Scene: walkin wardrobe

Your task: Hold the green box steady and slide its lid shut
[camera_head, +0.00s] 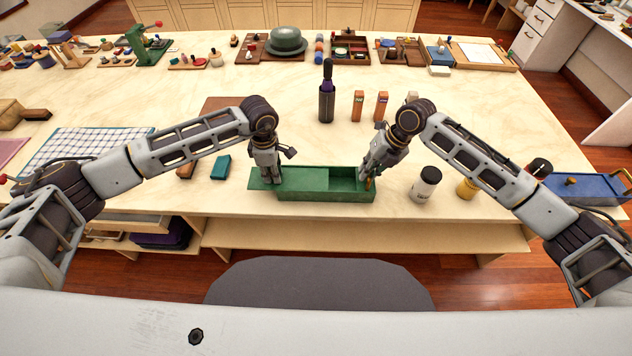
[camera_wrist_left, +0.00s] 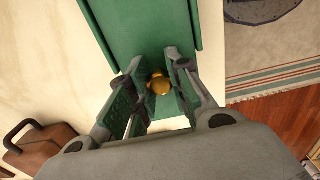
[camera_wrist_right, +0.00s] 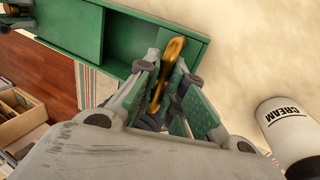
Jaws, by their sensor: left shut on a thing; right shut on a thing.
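The green box (camera_head: 325,195) lies lengthwise near the table's front edge. Its green lid (camera_head: 257,183) covers the left part and sticks out past the left end. The right part of the box is open at the top. My left gripper (camera_head: 270,180) is shut on the lid's brass knob, and the knob (camera_wrist_left: 160,85) shows between the fingers in the left wrist view. My right gripper (camera_head: 368,180) is at the right end of the box, shut on its brass-coloured handle (camera_wrist_right: 170,65). The fingers partly hide the knob and handle.
A white cream jar (camera_head: 426,185) and a yellow jar (camera_head: 467,188) stand right of the box. A dark bottle (camera_head: 326,95) and small upright boxes (camera_head: 358,105) stand behind it. A teal block (camera_head: 221,167) lies to the left. The table (camera_head: 300,135) is clear just behind the box.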

